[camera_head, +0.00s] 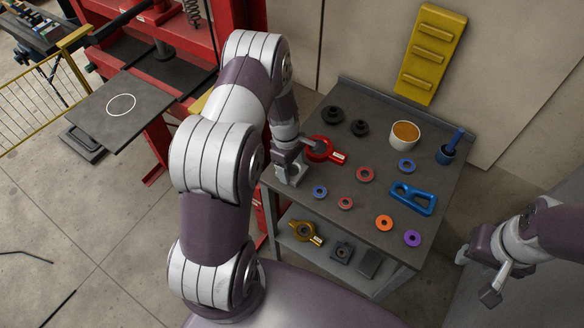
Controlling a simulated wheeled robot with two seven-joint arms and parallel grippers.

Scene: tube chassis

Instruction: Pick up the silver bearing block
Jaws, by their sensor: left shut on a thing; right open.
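The silver bearing block (293,174) is at the left edge of the grey workbench top (385,158). My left gripper (290,157) reaches down from above and is shut on the block; its fingers partly cover the block's upper part. Whether the block touches the bench top or hangs just above it, I cannot tell. My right gripper (478,277) is open and empty at the lower right, off to the right of the bench.
A red clamp-like part (321,149) lies right beside the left gripper. Several coloured rings, a white cup (405,135), a blue handle (412,199) and a blue holder (447,151) stand on the bench. The lower shelf holds a yellow part (304,232) and a dark block (342,251).

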